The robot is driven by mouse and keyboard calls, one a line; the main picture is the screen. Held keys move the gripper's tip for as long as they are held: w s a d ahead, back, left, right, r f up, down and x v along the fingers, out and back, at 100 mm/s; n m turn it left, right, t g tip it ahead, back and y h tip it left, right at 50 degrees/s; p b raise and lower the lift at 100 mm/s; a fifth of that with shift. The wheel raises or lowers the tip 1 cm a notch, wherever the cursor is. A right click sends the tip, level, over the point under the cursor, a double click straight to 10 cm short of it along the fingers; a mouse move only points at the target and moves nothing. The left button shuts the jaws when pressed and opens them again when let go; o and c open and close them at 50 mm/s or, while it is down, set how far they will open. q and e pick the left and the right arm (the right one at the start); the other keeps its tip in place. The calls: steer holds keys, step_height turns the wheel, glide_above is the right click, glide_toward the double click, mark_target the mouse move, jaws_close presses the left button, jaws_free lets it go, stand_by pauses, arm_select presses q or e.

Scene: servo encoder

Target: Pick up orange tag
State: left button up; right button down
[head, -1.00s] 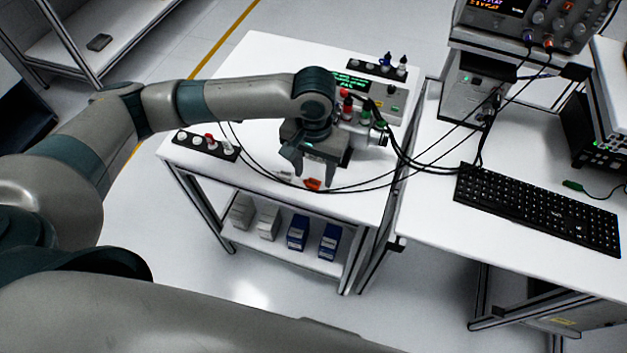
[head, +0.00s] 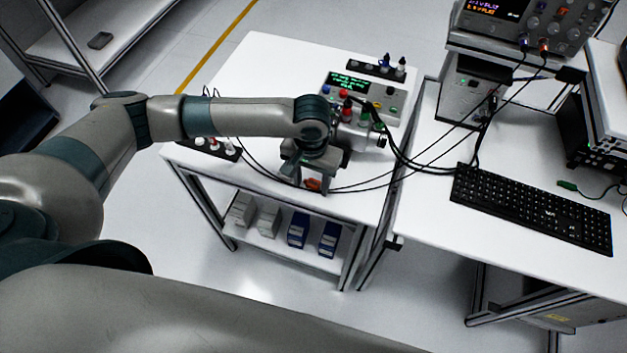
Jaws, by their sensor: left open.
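The orange tag (head: 312,184) lies on the white table (head: 262,70) near its front edge. My left gripper (head: 311,186) is open and points down over the tag, with a finger on either side of it in the picture. The fingers and palm hide part of the tag, and I cannot tell whether they touch it. My right gripper is not in view.
A test box with a green display (head: 350,84) and coloured plugs stands behind the gripper. Black cables run close to it. A dark strip with knobs (head: 226,151) lies at the left. A keyboard (head: 535,208) lies on the right desk.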

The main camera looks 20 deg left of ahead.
mark_target(315, 186)
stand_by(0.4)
arm_select(q)
steer(key=c, duration=1.1)
steer(key=shift+r+b, duration=0.35)
steer(key=shift+r, duration=0.1)
steer(key=r, duration=0.1)
steer(key=r+b, duration=0.1)
steer(key=r, duration=0.1)
steer(key=shift+w+d+r+b, duration=0.15)
steer(key=shift+d+b, duration=0.15)
steer(key=shift+d, duration=0.1)
steer(key=w+d+r+b, duration=0.3)
steer(key=d+r, duration=0.3)
steer(key=d, duration=0.4)
steer(key=shift+w+r, duration=0.4)
steer(key=shift+w, duration=0.35)
steer(key=shift+b, duration=0.3)
